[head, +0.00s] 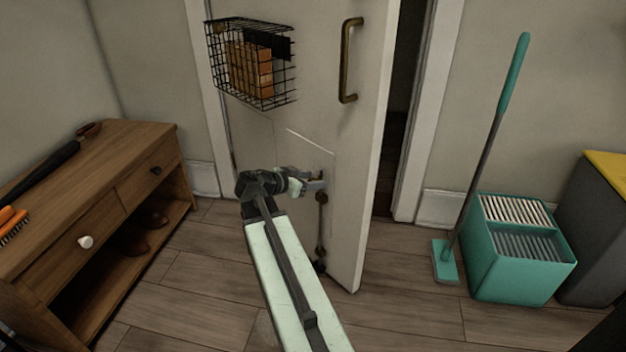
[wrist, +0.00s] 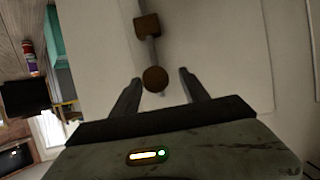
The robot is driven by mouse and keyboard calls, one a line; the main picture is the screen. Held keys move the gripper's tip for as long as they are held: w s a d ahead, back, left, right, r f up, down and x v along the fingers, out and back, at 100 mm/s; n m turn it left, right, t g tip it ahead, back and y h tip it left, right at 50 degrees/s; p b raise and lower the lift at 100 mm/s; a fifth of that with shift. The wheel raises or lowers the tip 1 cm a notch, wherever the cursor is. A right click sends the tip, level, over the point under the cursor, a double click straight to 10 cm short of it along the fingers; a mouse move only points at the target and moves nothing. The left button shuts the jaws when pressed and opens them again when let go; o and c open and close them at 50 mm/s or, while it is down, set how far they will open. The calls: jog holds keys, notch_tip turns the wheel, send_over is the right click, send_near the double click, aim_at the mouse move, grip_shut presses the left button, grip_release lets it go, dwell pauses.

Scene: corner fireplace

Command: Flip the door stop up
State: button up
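The door stop (head: 321,225) is a dark rod mounted low on the white door (head: 355,120). Its lower end is near the floor in the head view. In the wrist view the door stop (wrist: 148,45) shows as a brown block with a thin rod and a round brown end. My gripper (head: 318,182) is at the upper part of the door stop, close to the door face. In the wrist view my gripper (wrist: 160,80) has its two fingers spread, with the round end between them. I see a gap beside each finger, so contact is not evident.
The door stands ajar, with a dark gap at its right. A wooden bench (head: 110,190) with drawers stands at left. A wire basket (head: 250,65) and a handle (head: 349,60) are on the door. A mop (head: 485,160) and teal bucket (head: 515,250) stand at right.

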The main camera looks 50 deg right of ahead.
aim_at(310, 179)
jog(key=shift+a+r, duration=0.2)
jog(key=shift+a, duration=0.15)
jog(key=p+v, duration=0.2)
jog(key=v, duration=0.4)
jog(key=shift+r+p, duration=0.15)
jog(key=shift+p, duration=0.25)
jog(key=shift+a, duration=0.5)
